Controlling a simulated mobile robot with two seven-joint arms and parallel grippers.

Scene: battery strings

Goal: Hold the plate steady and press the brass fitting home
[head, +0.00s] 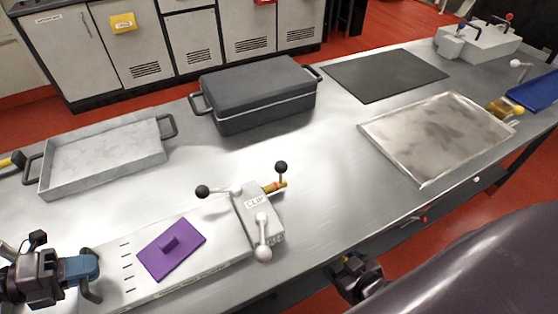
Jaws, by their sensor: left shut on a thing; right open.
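A long pale plate (222,252) lies at the front left of the steel bench, with short dark marks near its left end. A purple piece (160,264) with a raised knob lies on it. At its right end is a labelled block (263,225) with ball-ended levers. A brass fitting (272,188) sits at that block's far side; how deep it is seated cannot be told. My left gripper (82,270) is shut at the plate's left end, around what looks like a dark handle (94,291), partly hidden. My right gripper (347,272) is open and empty at the front edge, partly hidden by my arm.
A grey tray (45,184) and a dark lidded case (262,115) stand behind the plate. A flat metal tray (372,132), a black mat (385,68) and a pale lever fixture (490,47) are at the right. The bench between block and metal tray is clear.

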